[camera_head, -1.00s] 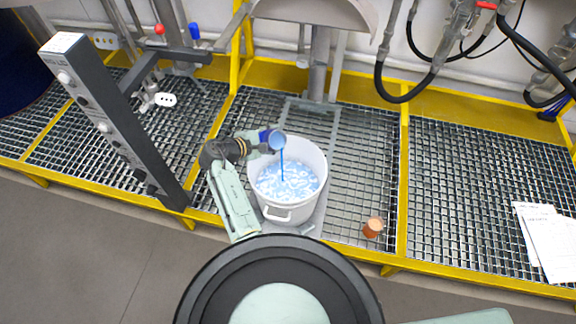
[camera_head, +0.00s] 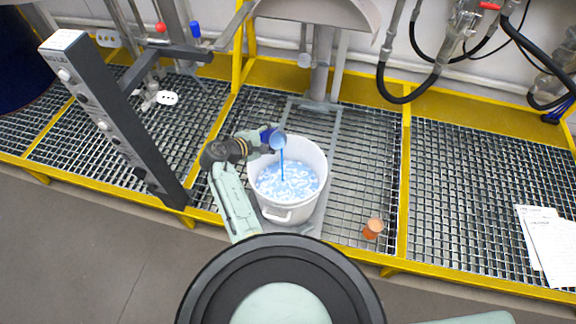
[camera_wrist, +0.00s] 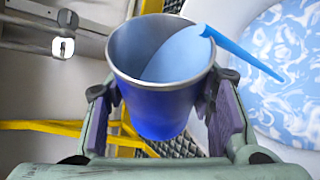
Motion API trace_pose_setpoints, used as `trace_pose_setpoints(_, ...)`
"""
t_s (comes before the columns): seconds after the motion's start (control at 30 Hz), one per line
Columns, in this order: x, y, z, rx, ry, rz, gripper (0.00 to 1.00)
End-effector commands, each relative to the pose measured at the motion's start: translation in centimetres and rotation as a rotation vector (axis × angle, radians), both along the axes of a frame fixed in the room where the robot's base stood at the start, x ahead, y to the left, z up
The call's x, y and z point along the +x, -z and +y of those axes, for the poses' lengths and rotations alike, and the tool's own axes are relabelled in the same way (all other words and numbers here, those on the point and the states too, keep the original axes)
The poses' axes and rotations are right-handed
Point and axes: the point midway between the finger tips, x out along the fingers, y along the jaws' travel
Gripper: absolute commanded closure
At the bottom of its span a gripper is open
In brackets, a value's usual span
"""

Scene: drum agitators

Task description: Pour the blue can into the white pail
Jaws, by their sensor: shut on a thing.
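The blue can (camera_head: 267,136) is tilted over the white pail (camera_head: 264,204), above its left side. A thin blue stream runs from the can's lip into the pail. The pail stands upright on the grating and holds a blue and white swirled liquid. My gripper (camera_head: 258,143) is shut on the can. In the wrist view the blue can (camera_wrist: 160,108) sits between the two fingers of my gripper (camera_wrist: 165,105), with light blue liquid inside at its rim. The white pail (camera_wrist: 235,25) shows at the right with the swirled liquid in it.
A small orange cup (camera_head: 372,229) stands on the grating (camera_head: 350,190) right of the pail. Papers (camera_head: 552,240) lie at the far right. A dark control post (camera_head: 115,120) rises left of my arm. Hoses (camera_head: 405,97) hang at the upper right.

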Motion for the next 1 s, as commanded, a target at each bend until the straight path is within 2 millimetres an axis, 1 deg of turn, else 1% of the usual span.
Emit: trace_pose_setpoints(1.0,0.09,0.45,0.98,0.043,-0.001,-0.072,0.87)
